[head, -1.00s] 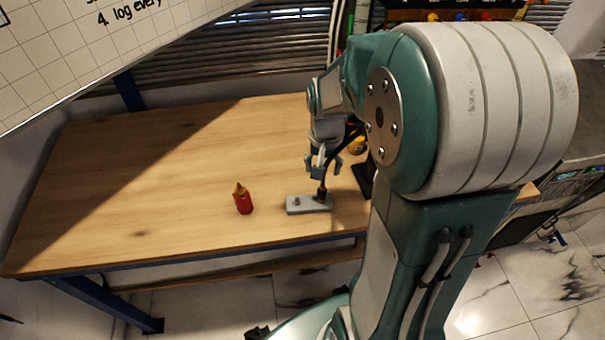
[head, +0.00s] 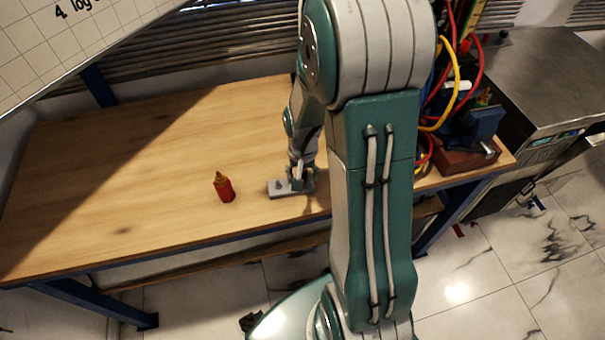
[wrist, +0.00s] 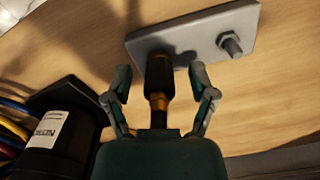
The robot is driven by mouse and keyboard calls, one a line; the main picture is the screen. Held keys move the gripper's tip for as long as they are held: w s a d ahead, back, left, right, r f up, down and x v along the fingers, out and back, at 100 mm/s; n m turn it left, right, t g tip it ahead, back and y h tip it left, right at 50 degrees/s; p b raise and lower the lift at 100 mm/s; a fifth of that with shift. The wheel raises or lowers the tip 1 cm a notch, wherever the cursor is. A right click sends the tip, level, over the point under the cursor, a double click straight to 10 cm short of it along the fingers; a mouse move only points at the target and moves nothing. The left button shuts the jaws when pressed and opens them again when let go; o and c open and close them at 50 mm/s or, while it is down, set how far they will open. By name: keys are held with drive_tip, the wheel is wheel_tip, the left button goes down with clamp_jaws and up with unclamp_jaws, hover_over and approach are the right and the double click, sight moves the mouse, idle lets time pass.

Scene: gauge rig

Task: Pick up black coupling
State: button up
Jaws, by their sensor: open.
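The black coupling (wrist: 159,72) stands on a grey plate (wrist: 190,33), with a brass-coloured band and a dark hose-like part on the side toward my wrist. My gripper (wrist: 158,80) is open in the wrist view, one finger on each side of the coupling, with a visible gap on both sides. In the head view my gripper (head: 297,177) is low over the right part of the grey plate (head: 278,189), and it hides the coupling there.
A red bottle (head: 224,187) stands left of the plate on the wooden table (head: 150,160). A black cylinder with a white label (wrist: 56,125) and coloured cables is at the left in the wrist view. A vise (head: 478,135) sits at the table's right end. The table's left is clear.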

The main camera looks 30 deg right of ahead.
drive_tip(key=shift+c, duration=0.3)
clamp_jaws()
drive_tip(key=shift+r, duration=0.1)
